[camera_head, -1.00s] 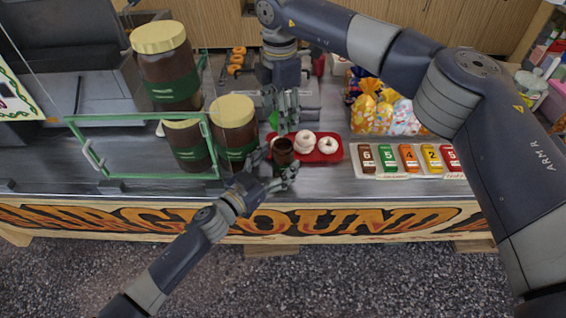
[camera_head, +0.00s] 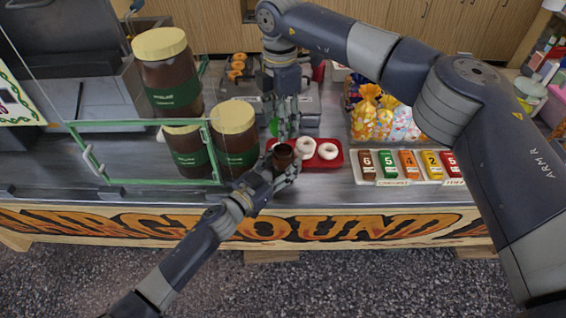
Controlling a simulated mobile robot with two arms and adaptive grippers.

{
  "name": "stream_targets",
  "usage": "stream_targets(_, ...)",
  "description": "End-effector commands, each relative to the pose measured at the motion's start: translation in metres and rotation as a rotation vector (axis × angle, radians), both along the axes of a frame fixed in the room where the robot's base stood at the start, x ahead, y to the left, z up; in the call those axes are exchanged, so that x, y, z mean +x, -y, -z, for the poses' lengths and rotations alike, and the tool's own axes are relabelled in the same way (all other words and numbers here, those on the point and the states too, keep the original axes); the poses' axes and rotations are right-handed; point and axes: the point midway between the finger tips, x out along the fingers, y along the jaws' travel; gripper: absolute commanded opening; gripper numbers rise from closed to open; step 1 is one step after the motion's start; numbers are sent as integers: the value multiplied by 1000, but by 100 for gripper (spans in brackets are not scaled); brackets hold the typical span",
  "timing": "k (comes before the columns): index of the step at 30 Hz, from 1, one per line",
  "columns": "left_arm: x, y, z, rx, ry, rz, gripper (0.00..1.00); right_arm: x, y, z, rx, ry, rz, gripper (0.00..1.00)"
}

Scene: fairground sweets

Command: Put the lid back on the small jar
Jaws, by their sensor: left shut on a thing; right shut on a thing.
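The small jar (camera_head: 283,156) is brown and stands upright at the counter's front, its dark open mouth up. My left gripper (camera_head: 284,177) is shut on it low down, from the front. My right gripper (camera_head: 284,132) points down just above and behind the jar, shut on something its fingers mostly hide. This is probably the lid, but I cannot make it out clearly. A small green thing (camera_head: 273,127) shows beside the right fingers; I cannot tell what it is.
A red tray (camera_head: 338,164) with white doughnuts (camera_head: 327,151) is close on the jar's right. Large brown jars (camera_head: 235,149) stand to the left behind a green-framed glass panel (camera_head: 148,122). A number rack (camera_head: 395,181) and sweet bags (camera_head: 372,116) are to the right.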

Motion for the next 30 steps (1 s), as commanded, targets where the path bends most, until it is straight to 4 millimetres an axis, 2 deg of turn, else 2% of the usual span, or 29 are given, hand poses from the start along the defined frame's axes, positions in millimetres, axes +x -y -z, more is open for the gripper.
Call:
stream_targets(11, 0, 0, 0, 0, 0, 0, 6, -1, 0, 47, 0, -2, 0, 41)
stream_targets(30, 0, 0, 0, 0, 0, -1, 6, 0, 0, 54, -1, -2, 0, 41)
